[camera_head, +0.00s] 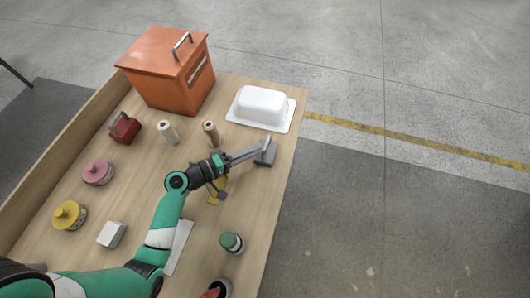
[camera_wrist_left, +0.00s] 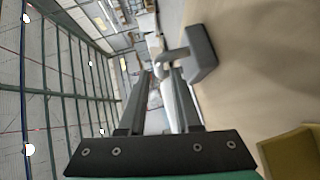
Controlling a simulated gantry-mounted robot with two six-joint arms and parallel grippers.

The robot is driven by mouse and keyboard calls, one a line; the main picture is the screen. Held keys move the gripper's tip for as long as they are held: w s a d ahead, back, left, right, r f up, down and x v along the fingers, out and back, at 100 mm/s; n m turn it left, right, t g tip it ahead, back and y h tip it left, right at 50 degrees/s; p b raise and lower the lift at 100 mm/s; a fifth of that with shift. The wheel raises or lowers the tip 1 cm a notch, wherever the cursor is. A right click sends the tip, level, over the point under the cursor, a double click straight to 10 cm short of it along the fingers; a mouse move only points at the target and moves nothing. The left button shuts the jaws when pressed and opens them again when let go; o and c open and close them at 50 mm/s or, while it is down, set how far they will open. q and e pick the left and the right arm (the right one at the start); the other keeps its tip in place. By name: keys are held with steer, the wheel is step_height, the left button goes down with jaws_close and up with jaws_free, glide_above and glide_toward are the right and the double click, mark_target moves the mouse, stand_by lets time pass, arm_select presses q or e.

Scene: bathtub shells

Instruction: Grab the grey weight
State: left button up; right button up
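The grey weight (camera_head: 266,157) is a dark block with a handle, near the right edge of the wooden table. It also shows in the left wrist view (camera_wrist_left: 202,52), with its handle towards my fingertips. My left gripper (camera_head: 262,144) is at the weight's handle side; its fingertips (camera_wrist_left: 160,73) are apart. The handle appears at or just ahead of the tips, and I cannot tell whether either finger touches it. The fingers partly hide the weight in the head view. My right gripper is not in view.
The wooden table (camera_head: 146,196) holds a white tub shell (camera_head: 262,103), an orange lidded box (camera_head: 174,78), a red handled weight (camera_head: 124,128), two small rolls, a pale block (camera_head: 111,234) and pink, yellow and green-topped round items. A yellow piece (camera_head: 218,190) lies below my left wrist.

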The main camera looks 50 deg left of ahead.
mark_target(274, 146)
arm_select(q)
steer(key=x, duration=0.3)
steer(key=shift+w+d, duration=0.1)
steer(key=shift+w, duration=0.2)
steer(key=shift+w+f+b, duration=0.1)
steer(key=shift+w+b, duration=0.15)
steer(key=shift+b, duration=0.1)
steer(key=b+x, duration=0.1)
steer(key=x, duration=0.3)
steer(key=shift+w, duration=0.35)
jaws_close()
stand_by(0.4)
steer(key=shift+s+r, duration=0.1)
steer(key=shift+r, duration=0.1)
